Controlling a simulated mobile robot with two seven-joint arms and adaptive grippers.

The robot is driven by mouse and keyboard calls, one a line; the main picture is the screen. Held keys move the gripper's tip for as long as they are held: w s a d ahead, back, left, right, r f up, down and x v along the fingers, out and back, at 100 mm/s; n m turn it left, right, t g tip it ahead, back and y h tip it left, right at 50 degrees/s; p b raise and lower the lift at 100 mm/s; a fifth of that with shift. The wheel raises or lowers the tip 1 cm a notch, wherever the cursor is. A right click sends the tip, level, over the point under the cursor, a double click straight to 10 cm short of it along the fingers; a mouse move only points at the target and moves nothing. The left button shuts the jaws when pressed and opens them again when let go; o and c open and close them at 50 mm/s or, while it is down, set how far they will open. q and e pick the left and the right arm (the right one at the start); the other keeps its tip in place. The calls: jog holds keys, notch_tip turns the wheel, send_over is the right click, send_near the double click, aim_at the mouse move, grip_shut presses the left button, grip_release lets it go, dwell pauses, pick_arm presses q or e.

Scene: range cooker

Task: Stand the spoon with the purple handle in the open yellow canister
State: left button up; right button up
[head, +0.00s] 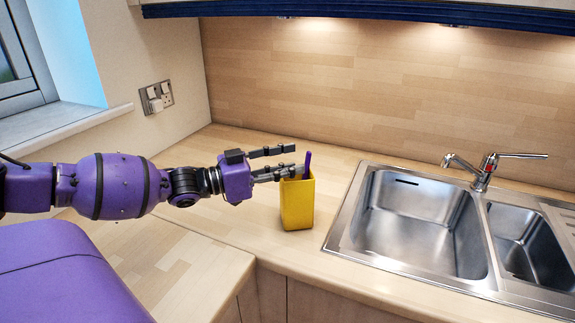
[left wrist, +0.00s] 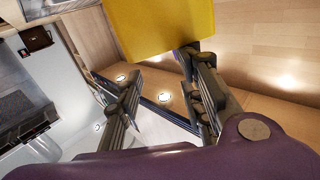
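The yellow canister (head: 297,205) stands upright on the worktop, left of the sink. The purple handle (head: 307,164) of the spoon sticks up out of its open top, tilted slightly; the rest of the spoon is hidden inside. My left gripper (head: 287,160) is at the canister's rim height, coming from the left, with its fingers apart and nothing visible between them. The lower finger is close to the rim and handle; I cannot tell if it touches. In the left wrist view the canister (left wrist: 160,25) fills the top, beyond the spread fingers (left wrist: 163,75). My right gripper is not in view.
A steel sink (head: 345,235) with a tap (head: 482,172) lies to the right. A wall socket (head: 157,97) and a window sill (head: 65,125) are at the left. The worktop (head: 235,140) behind the canister is clear.

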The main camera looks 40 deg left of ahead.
pick_arm(q)
jog(key=shift+s+a+f, duration=0.1)
jog(key=shift+a+f, duration=0.1)
jog(key=shift+f, duration=0.35)
jog(key=v, duration=1.1)
jog(key=shift+s+r, duration=0.4)
jog(key=shift+r, duration=0.1)
